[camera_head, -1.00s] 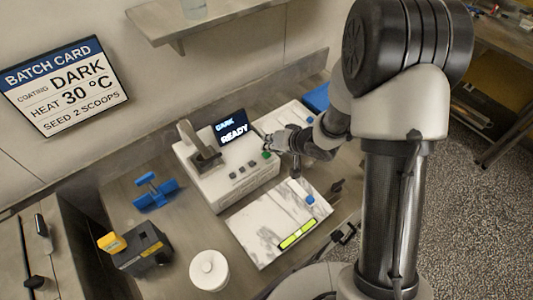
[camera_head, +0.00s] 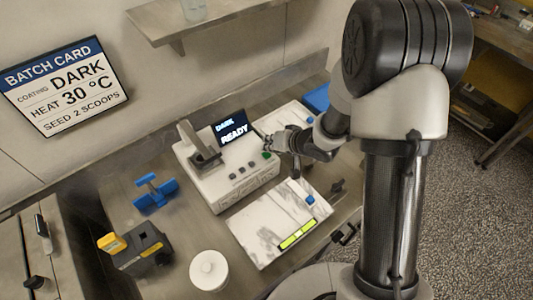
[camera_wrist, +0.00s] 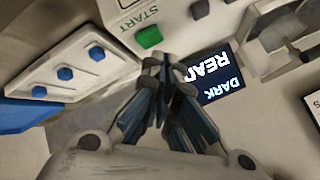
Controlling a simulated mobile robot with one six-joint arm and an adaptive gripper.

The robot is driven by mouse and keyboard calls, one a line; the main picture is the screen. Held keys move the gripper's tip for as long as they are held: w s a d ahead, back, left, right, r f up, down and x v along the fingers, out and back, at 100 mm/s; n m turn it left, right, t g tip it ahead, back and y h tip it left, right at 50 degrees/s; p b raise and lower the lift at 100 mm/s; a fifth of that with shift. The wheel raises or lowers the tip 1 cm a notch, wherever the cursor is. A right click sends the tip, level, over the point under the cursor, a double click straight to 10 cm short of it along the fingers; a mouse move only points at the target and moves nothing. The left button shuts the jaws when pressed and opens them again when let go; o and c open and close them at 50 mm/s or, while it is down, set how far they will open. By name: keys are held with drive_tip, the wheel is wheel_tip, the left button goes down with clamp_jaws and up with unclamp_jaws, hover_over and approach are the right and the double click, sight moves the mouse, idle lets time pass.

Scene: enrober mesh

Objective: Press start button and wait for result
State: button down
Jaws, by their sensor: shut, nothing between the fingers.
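The white machine (camera_head: 232,190) stands on the bench with a lever on its left and a screen (camera_head: 231,132) reading "DARK READY". Its green start button (camera_head: 267,155) is on the right of its top, and it also shows in the wrist view beside the printed word START, as a green square button (camera_wrist: 149,37). My gripper (camera_head: 268,140) is shut and empty, beside the screen and close to the green button. In the wrist view the fingertips (camera_wrist: 166,60) lie just below the button in the picture; whether they touch it I cannot tell.
A white panel with several blue buttons (camera_wrist: 66,73) is beside the machine. A marble slab (camera_head: 260,238) lies in front. A blue clamp-like part (camera_head: 155,192), a black and yellow device (camera_head: 140,250) and a white lidded tub (camera_head: 209,270) stand to the left. A batch card (camera_head: 66,87) hangs on the wall.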

drive_tip(key=shift+f, duration=0.35)
drive_tip(key=shift+f, duration=0.45)
idle(0.5)
drive_tip(key=shift+r, duration=0.1)
drive_tip(key=shift+r+p, duration=0.75)
drive_tip(key=shift+p, duration=0.05)
wheel_tip(320, 180, up, 5)
drive_tip(key=p, duration=0.5)
drive_tip(key=shift+r, duration=0.1)
idle(0.9)
